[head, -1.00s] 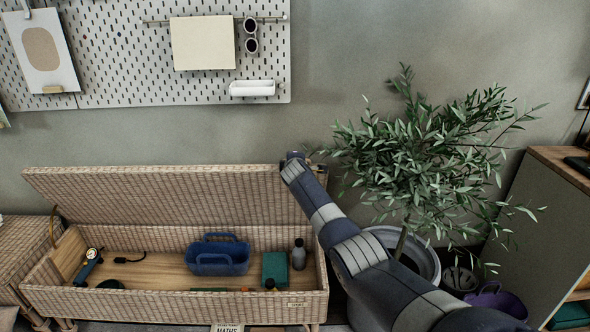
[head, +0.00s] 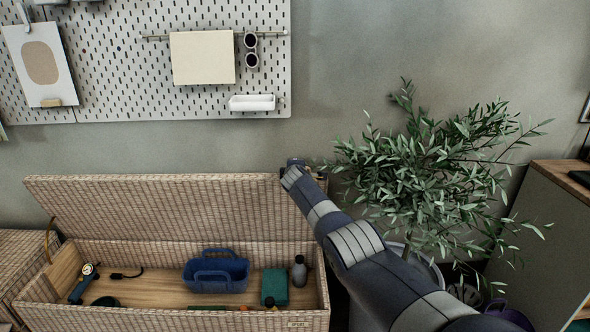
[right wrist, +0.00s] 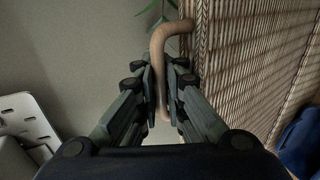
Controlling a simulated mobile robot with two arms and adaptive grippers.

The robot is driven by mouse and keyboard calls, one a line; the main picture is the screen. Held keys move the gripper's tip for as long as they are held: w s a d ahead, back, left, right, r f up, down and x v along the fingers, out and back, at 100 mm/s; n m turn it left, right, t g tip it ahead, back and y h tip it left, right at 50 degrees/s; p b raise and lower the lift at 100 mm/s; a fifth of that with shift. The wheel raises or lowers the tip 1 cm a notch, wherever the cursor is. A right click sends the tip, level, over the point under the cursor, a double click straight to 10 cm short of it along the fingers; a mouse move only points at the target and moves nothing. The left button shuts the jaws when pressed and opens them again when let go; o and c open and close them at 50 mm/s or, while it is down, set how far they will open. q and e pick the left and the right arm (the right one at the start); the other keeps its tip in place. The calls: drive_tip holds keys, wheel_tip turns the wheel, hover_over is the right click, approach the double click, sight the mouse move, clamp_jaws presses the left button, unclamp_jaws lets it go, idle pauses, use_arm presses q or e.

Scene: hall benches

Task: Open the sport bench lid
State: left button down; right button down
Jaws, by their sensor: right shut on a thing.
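The sport bench (head: 313,300) is a wicker chest with a wooden floor. Its wicker lid (head: 170,205) stands raised, leaning up toward the wall. My right gripper (head: 297,168) is at the lid's upper right corner in the head view, where the arm hides its fingers. In the right wrist view, my right gripper (right wrist: 160,100) is shut on a tan looped handle (right wrist: 158,60) at the edge of the lid (right wrist: 245,60). My left gripper is not in view.
Inside the bench are a blue caddy (head: 216,272), a grey bottle (head: 299,271), a green box (head: 275,287) and a pump with a gauge (head: 83,284). A potted plant (head: 430,165) stands right of the arm. A pegboard (head: 130,60) hangs above.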

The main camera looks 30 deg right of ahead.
drive_tip(key=shift+r, duration=0.1)
drive_tip(key=c, duration=1.7)
unclamp_jaws()
drive_tip(key=shift+s+a, duration=0.1)
drive_tip(key=shift+a, duration=0.1)
drive_tip(key=v, duration=1.1)
drive_tip(key=shift+s, duration=0.3)
drive_tip(key=shift+a, duration=0.1)
